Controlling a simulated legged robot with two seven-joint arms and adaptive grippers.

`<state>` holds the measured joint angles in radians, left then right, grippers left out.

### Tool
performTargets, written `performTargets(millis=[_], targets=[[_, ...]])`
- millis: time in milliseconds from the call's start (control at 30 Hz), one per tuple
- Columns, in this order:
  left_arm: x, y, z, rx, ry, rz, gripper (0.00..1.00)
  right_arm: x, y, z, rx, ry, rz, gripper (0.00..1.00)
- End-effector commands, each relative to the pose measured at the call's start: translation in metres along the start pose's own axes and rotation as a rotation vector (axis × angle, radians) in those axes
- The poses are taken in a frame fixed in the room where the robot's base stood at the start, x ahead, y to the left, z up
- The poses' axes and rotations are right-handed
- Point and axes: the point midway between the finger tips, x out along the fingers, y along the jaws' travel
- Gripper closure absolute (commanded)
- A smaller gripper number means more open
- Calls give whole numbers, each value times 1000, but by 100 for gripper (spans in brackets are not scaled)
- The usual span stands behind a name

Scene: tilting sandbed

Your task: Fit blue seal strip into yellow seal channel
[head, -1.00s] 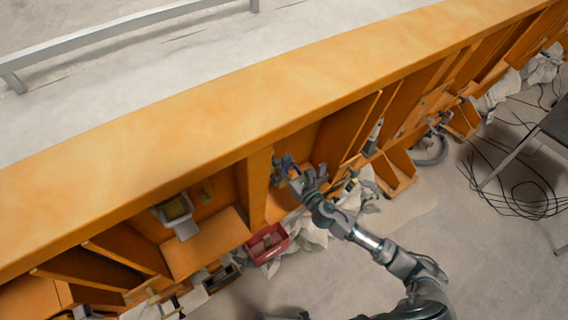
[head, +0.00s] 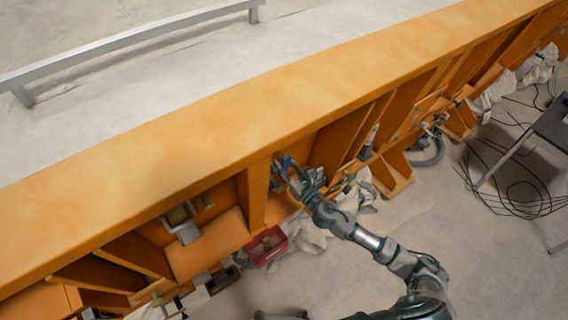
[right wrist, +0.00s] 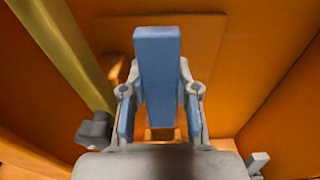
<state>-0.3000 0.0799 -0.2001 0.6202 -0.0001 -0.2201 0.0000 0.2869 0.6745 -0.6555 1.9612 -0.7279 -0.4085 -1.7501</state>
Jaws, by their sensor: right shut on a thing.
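My right gripper (head: 284,173) is shut on the blue seal strip (right wrist: 158,75), which stands up between its two fingers in the right wrist view. The strip shows small and blue in the head view (head: 287,161), just under the orange beam. In the right wrist view a yellow bar (right wrist: 68,48), which looks like the yellow seal channel, runs diagonally at the upper left. The strip appears apart from it. I cannot make out a groove in it, nor pick this bar out in the head view. My left gripper is not in view.
The long orange beam (head: 260,110) crosses the scene, with orange ribs and bays below it. A red bin (head: 266,246) and crumpled white cloth (head: 310,235) lie below my right gripper. Black cables (head: 515,185) lie on the floor at right. The nearby floor is mostly clear.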

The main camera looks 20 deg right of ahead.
Motion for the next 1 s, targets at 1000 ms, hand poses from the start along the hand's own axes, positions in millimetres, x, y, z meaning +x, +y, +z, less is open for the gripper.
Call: performTargets(millis=[1000], targets=[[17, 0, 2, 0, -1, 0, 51, 2, -1, -22, 0, -1, -1, 100]])
